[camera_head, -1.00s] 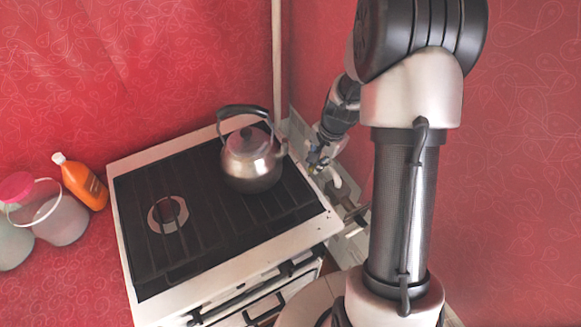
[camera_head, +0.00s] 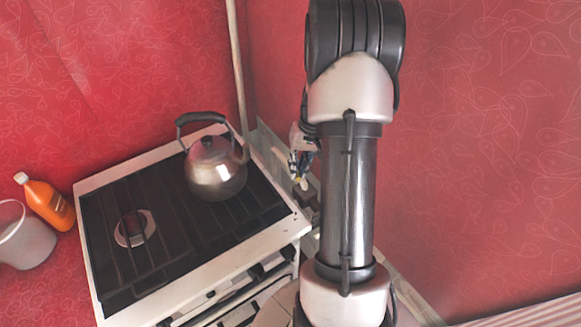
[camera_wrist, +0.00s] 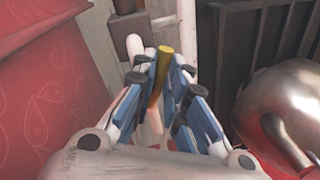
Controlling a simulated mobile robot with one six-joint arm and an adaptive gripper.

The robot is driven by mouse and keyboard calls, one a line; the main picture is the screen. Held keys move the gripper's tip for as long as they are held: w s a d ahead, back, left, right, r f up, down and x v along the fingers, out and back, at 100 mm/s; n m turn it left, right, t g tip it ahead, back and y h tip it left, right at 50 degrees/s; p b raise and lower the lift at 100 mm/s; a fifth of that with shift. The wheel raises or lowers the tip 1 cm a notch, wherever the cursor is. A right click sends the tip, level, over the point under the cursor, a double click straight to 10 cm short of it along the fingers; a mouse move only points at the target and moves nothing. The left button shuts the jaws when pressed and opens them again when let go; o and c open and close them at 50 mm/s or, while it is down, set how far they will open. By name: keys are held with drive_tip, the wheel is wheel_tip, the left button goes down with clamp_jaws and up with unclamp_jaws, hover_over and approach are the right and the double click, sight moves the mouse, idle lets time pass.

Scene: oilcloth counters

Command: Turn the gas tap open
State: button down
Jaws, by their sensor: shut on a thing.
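The gas tap's yellow handle (camera_wrist: 162,62) shows in the wrist view between my blue fingers, against a pale pipe (camera_wrist: 188,28). My gripper (camera_wrist: 163,80) is shut on this handle. In the head view my gripper (camera_head: 300,168) is down in the gap by the right side of the stove, partly behind my own arm. The tap's body is mostly hidden by the fingers, and its exact angle is hard to tell.
A steel kettle (camera_head: 216,172) stands on the black grate of the white stove (camera_head: 262,232), close to my gripper's left. It also shows in the wrist view (camera_wrist: 295,100). An orange bottle (camera_head: 50,205) and a pale bucket (camera_head: 25,245) are at far left. Red walls stand behind and right.

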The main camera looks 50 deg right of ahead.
drive_tip(key=shift+s+d+n, duration=0.15)
drive_tip(key=shift+d+n, duration=0.15)
drive_tip(key=shift+n, duration=0.4)
drive_tip(key=c, duration=1.6)
unclamp_jaws()
wheel_tip(320, 180, up, 10)
drive_tip(key=shift+c, duration=0.4)
